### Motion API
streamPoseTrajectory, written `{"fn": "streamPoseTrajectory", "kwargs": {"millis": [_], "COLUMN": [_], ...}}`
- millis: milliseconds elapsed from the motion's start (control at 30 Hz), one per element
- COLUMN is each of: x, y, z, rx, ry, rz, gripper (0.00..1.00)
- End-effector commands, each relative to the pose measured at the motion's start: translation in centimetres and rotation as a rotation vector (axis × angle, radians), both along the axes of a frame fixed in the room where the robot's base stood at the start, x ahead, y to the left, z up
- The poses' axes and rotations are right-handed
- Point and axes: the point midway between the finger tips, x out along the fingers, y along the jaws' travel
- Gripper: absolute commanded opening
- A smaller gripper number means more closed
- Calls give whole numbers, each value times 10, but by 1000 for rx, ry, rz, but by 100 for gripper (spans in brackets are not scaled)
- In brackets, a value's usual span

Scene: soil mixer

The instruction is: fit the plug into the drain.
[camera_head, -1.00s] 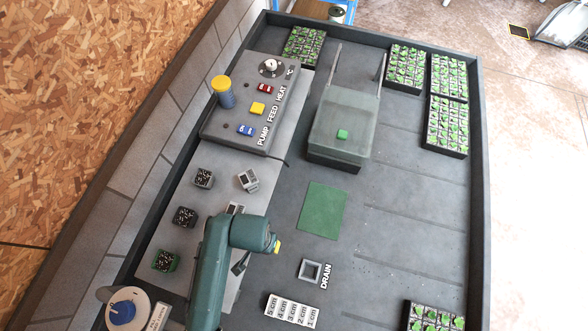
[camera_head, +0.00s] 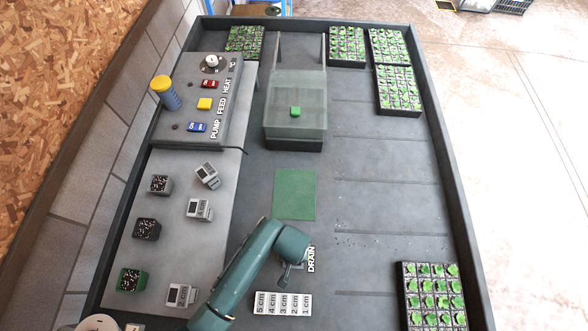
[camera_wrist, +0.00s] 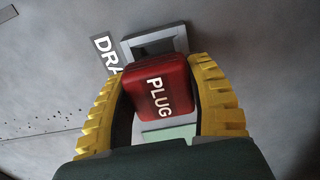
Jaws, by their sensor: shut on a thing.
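My gripper (camera_wrist: 163,100) has yellow ribbed fingers and is shut on the red plug (camera_wrist: 153,88), a block marked PLUG, in the wrist view. The drain (camera_wrist: 182,32) is a grey square frame with a dark opening, just above the plug in that picture. The plug overlaps its near edge in the view, and part of the dark opening still shows. I cannot tell whether they touch. In the head view my gripper (camera_head: 290,275) is by the DRAIN label (camera_head: 311,260). There my arm hides the drain and the plug.
A strip of centimetre blocks (camera_head: 283,304) lies close below my gripper. A green square mat (camera_head: 295,194) lies above it, with a clear-covered box (camera_head: 297,105) farther back. A seedling tray (camera_head: 432,292) stands at the lower right.

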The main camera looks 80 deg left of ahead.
Motion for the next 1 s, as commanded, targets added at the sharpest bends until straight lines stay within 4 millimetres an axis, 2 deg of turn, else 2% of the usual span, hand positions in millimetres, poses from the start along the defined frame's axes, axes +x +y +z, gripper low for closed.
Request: {"fn": "streamPoseTrajectory", "kwargs": {"millis": [33, 100, 333, 800, 833, 933, 1000], "x": [-1, 0, 0, -1, -2, -2, -2], "y": [-1, 0, 0, -1, -1, -1, -1], "z": [-13, -18, -17, -30, -31, -32, -32], "rx": [-3, -1, 0, 0, -1, -2, -2], "ry": [2, 0, 0, 2, 3, 5, 5], "rz": [0, 0, -1, -1, -1, -1, -1], "gripper": [16, 16, 16, 17, 60, 79, 79]}}
